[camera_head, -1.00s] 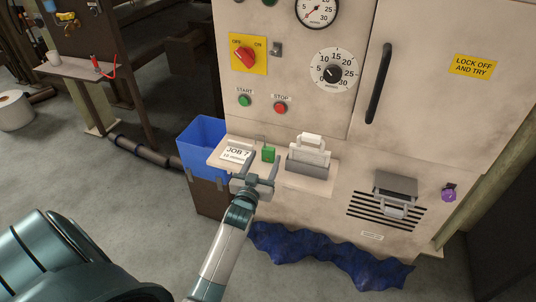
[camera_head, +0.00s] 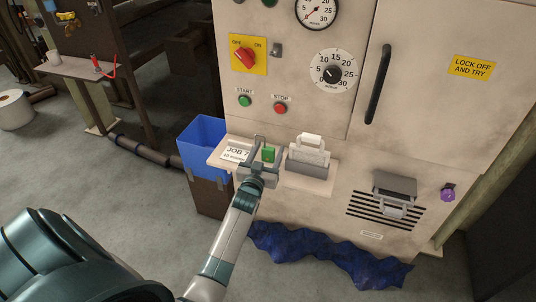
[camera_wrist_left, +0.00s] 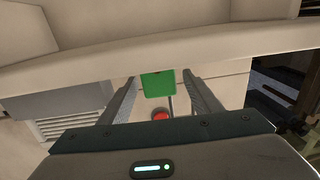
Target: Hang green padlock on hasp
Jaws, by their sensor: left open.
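The green padlock (camera_head: 268,154) is at the small shelf on the machine's front, beside the JOB 7 card. My left gripper (camera_head: 269,145) is open, with one finger on each side of the padlock. In the left wrist view the green padlock (camera_wrist_left: 158,84) shows between the two spread fingers (camera_wrist_left: 160,85), with gaps on both sides. Its shackle is not clear there. A small grey fitting (camera_head: 276,49), apparently the hasp, is on the panel right of the red OFF/ON switch (camera_head: 243,57). My right gripper is not in view.
The JOB 7 card (camera_head: 236,153) lies left of the padlock; a grey holder with white pieces (camera_head: 308,165) stands right. A blue bin (camera_head: 200,145) is left of the shelf. A dial (camera_head: 332,72) and START and STOP buttons (camera_head: 280,108) sit above. Blue cloth (camera_head: 330,258) lies below.

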